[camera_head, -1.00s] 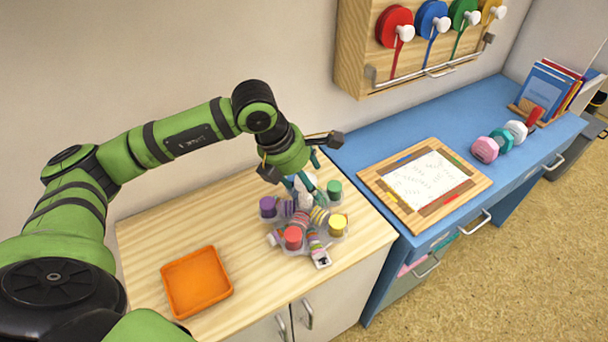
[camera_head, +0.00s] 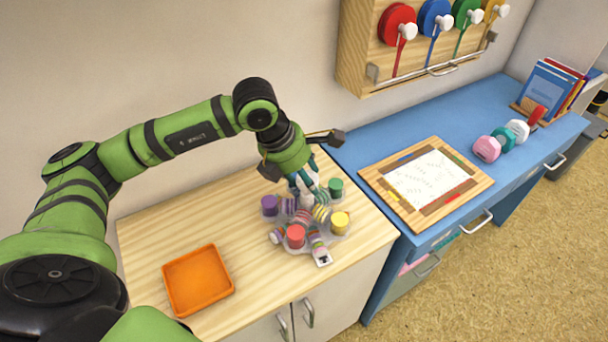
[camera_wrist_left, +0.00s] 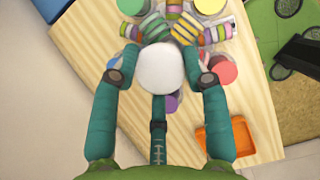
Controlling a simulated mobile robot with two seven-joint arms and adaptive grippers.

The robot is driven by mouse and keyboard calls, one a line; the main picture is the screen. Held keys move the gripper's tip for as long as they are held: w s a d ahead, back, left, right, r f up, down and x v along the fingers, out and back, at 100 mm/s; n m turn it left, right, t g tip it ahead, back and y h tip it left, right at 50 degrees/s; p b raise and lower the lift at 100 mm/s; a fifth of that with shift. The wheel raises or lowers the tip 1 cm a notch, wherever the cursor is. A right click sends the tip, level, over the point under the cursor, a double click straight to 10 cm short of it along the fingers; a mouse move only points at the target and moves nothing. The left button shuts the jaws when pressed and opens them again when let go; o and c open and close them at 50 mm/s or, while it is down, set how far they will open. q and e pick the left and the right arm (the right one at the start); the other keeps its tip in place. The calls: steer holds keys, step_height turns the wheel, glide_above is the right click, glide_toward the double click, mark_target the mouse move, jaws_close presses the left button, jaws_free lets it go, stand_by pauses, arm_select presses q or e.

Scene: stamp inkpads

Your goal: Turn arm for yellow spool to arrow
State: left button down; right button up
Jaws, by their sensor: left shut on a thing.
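A carousel with striped arms stands on the wooden counter, with coloured spools around it. The yellow spool (camera_head: 340,222) is at its right side. The red spool (camera_head: 296,236) is in front, the purple spool (camera_head: 270,206) at left and the green spool (camera_head: 335,188) at the back. A small white tag with a dark mark (camera_head: 322,257) sits at the front; I cannot tell if it is the arrow. My left gripper (camera_head: 305,190) is shut on the white knob (camera_wrist_left: 162,70) above the carousel's middle. My right gripper is not in view.
An orange tray (camera_head: 167,285) lies on the counter (camera_head: 140,245) at left, with bare wood around it. A framed paper board (camera_head: 425,180) and dumbbells (camera_head: 486,149) are on the blue desk (camera_head: 390,135). Coloured reels (camera_head: 396,22) hang on the wall panel.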

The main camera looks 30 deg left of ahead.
arm_select(q)
steer(key=shift+w+d+r, duration=0.15)
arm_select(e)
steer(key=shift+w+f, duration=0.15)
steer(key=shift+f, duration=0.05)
arm_select(q)
steer(key=shift+m+b, duration=0.45)
steer(key=shift+m, duration=0.05)
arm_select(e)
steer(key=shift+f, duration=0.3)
